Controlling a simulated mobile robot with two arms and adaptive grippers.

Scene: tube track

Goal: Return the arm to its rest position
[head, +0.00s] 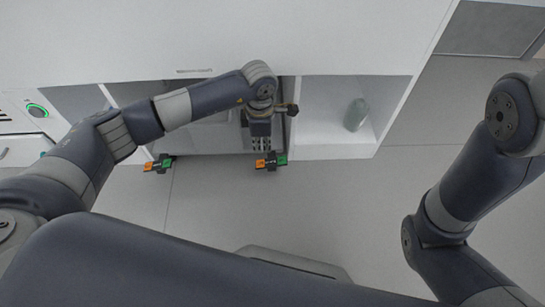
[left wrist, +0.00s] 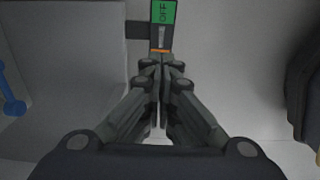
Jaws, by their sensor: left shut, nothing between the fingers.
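My left arm reaches in from the left in the head view. Its gripper (head: 261,142) points down in front of the white cabinet, beside a small dark switch-like piece with orange and green ends (head: 279,160). In the left wrist view the two fingers (left wrist: 160,68) are shut together with nothing between them. Their tips overlap the orange and green piece (left wrist: 163,13) in the picture; I cannot tell whether they touch it. My right arm shows at the right of the head view, but its gripper is out of the picture.
The white cabinet (head: 330,30) has open compartments. A pale green bottle (head: 355,114) stands in the right one. Another orange and green piece (head: 160,163) is further left. A green-lit button (head: 37,110) is at far left. The grey floor (head: 300,200) is clear.

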